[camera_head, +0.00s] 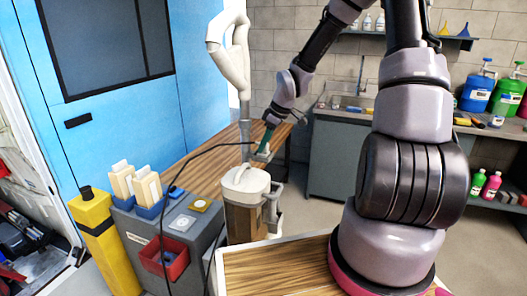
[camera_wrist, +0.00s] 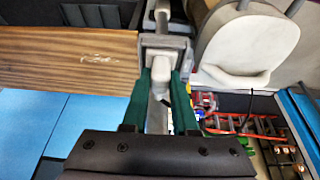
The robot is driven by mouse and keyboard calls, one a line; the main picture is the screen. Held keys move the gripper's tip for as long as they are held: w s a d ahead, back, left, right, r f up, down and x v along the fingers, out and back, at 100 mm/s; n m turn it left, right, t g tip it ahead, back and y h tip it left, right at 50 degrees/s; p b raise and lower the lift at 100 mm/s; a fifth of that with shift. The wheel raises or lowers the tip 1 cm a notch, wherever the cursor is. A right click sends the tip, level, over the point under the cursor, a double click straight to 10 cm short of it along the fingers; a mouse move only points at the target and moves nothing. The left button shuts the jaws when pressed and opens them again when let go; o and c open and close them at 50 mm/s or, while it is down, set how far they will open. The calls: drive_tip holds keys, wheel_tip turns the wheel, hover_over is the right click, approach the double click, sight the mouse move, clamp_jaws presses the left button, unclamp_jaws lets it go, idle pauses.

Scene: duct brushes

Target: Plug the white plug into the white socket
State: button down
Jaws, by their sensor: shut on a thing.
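The white plug (camera_wrist: 160,80) is between the green fingers of my gripper (camera_wrist: 161,92) in the wrist view. In the head view my gripper (camera_head: 265,142) is shut on the pale plug (camera_head: 263,153), high above the floor behind the white-lidded canister. A black cable (camera_head: 200,150) runs from there to the left and down past the grey cabinet. The white socket (camera_head: 182,222) is a pale square plate on top of the grey cabinet (camera_head: 137,228), to the left of and nearer than my gripper. The plug's prongs cannot be made out.
Beside the white socket are a yellow socket (camera_head: 200,205) and a blue one (camera_head: 177,190). Blue bins with cream blocks (camera_head: 148,188) and a red bin (camera_head: 165,262) are on the cabinet. The canister (camera_head: 245,185) and its upright pipe stand close to my gripper. A yellow post (camera_head: 97,235) stands left.

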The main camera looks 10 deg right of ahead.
drive_tip(key=shift+r, duration=0.1)
wheel_tip(320, 180, up, 10)
drive_tip(key=shift+f, duration=0.1)
idle(0.3)
